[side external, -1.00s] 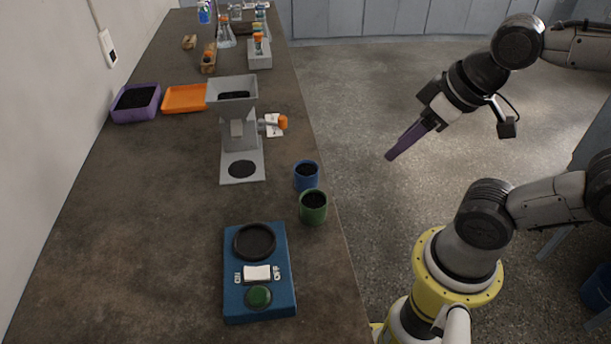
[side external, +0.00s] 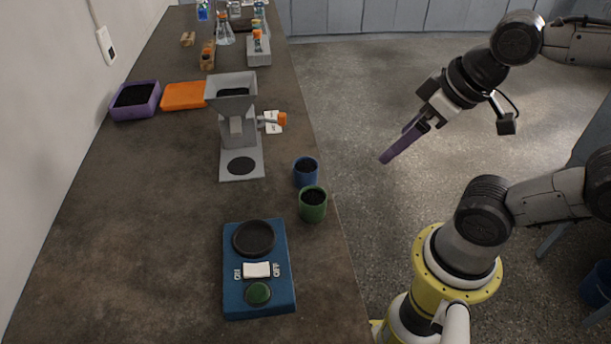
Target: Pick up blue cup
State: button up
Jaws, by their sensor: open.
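The blue cup (side external: 306,174) stands upright near the right edge of the bench, with dark material inside. A green cup (side external: 312,206) stands just in front of it, also with dark contents. My gripper (side external: 387,158), with purple fingers, is open and empty. It hangs over the floor to the right of the bench, apart from the blue cup and, in the picture, slightly above its level.
A blue device (side external: 258,298) with a dark round plate and ON/OFF switch stands in front of the cups. A grey hopper stand (side external: 241,160) is left of them. Orange (side external: 184,96) and purple (side external: 135,113) trays lie behind. The bench's left middle is clear.

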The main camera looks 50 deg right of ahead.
jog(key=w+a+f+m+g+y, duration=0.2)
jog(key=w+a+m+g+y, duration=0.3)
jog(key=w+m+y, duration=0.45)
jog(key=w+d+f+m+t+y, duration=0.2)
jog(key=w+d+f+m+t, duration=0.1)
jog(key=w+d+f+m, duration=0.5)
jog(key=m+t+y, duration=0.1)
jog(key=m+t, duration=0.1)
jog(key=m, duration=0.3)
send_near(297, 177)
jog(key=x, duration=0.3)
jog(key=f+x, duration=0.1)
jog(key=x, duration=0.1)
jog(key=shift+w+f, duration=0.2)
jog(key=shift+w, duration=0.05)
jog(key=shift+x, duration=2.65)
jog(key=shift+w+r, duration=0.1)
jog(key=shift+w, duration=0.05)
